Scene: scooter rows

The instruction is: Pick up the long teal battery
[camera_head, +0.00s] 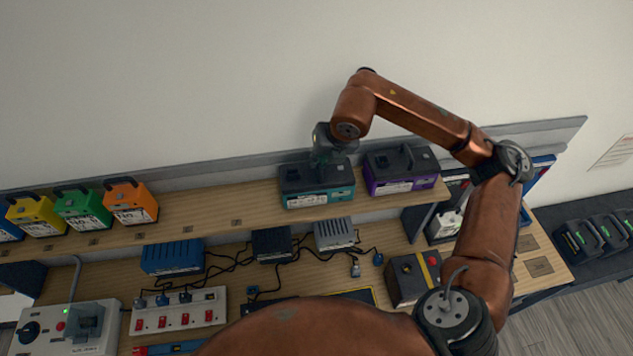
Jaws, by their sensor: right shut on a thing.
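The long teal battery (318,197) is a dark box with a teal lower band and a pale label. It sits on the upper wooden shelf, left of a purple battery (401,174). My right gripper (324,162) reaches down over the teal battery from above and is shut on it, at its top. The fingers are small and partly hidden by the wrist. I cannot tell any gap between the battery and the shelf. My left gripper is not in view.
Yellow (36,215), green (83,210) and orange (131,203) batteries stand at the shelf's left. A power strip (178,314), cabled chargers (172,257) and a control box (70,328) fill the lower bench. The shelf between the orange and teal batteries is clear.

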